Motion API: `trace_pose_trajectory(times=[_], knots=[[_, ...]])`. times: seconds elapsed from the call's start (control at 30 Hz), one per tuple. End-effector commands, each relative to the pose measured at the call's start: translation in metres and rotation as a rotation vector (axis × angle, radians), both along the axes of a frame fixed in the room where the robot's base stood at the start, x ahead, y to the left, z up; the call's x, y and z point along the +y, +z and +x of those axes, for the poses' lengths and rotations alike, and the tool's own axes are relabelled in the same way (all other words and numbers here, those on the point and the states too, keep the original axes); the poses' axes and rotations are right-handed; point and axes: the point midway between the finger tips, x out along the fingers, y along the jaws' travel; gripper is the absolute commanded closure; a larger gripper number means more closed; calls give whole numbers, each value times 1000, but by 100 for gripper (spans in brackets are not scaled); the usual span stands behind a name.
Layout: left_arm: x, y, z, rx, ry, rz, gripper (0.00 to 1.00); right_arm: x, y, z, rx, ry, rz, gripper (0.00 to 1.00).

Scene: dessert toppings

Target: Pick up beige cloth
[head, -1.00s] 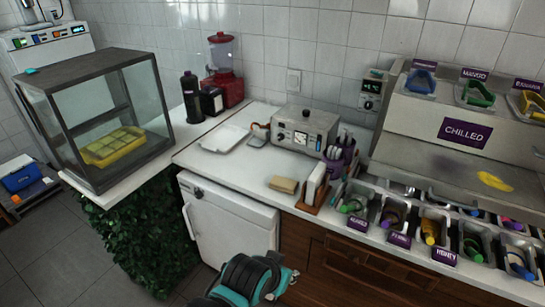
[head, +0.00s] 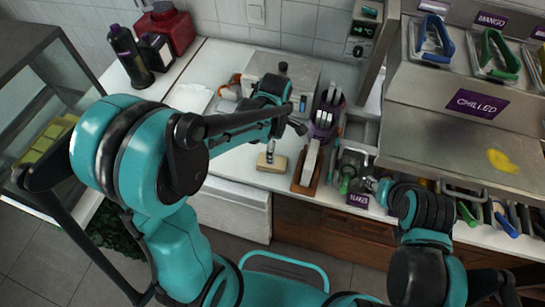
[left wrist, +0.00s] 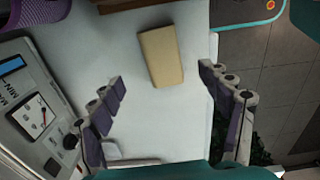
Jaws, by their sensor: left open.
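The beige cloth (head: 272,163) is a small folded rectangle lying flat on the white counter near its front edge. It also shows in the left wrist view (left wrist: 161,57), between and just beyond the fingertips. My left gripper (head: 284,140) is over the counter close to the cloth, with one finger partly in front of it. In the left wrist view the left gripper (left wrist: 162,80) is open and empty, its fingers on either side of the cloth's line. My right gripper (head: 371,185) is near the topping bins at right; its fingers are too unclear to judge.
A wooden holder (head: 307,168) stands just right of the cloth, with a purple utensil cup (head: 325,118) behind it. A metal appliance (head: 250,72) stands at the back. The chilled topping unit (head: 455,140) fills the right. A glass case (head: 25,75) is at left.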

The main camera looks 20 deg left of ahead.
Motion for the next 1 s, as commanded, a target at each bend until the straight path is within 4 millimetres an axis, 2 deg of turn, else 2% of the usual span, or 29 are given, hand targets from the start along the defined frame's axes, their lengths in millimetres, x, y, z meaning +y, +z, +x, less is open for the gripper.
trace_pose_trajectory(times=[0.53,0.67,0.87,0.97,1.0], knots=[[6,-72,-3,8,29,1,22,0,-29,0,0,0,0,60],[6,-80,-3,8,28,1,22,0,-31,0,0,0,0,60],[6,-80,-3,8,27,1,22,0,-30,0,0,0,0,60],[6,-79,-3,8,27,1,44,0,-30,0,0,0,0,60],[6,-79,-3,8,27,1,54,0,-30,0,0,0,0,60]])
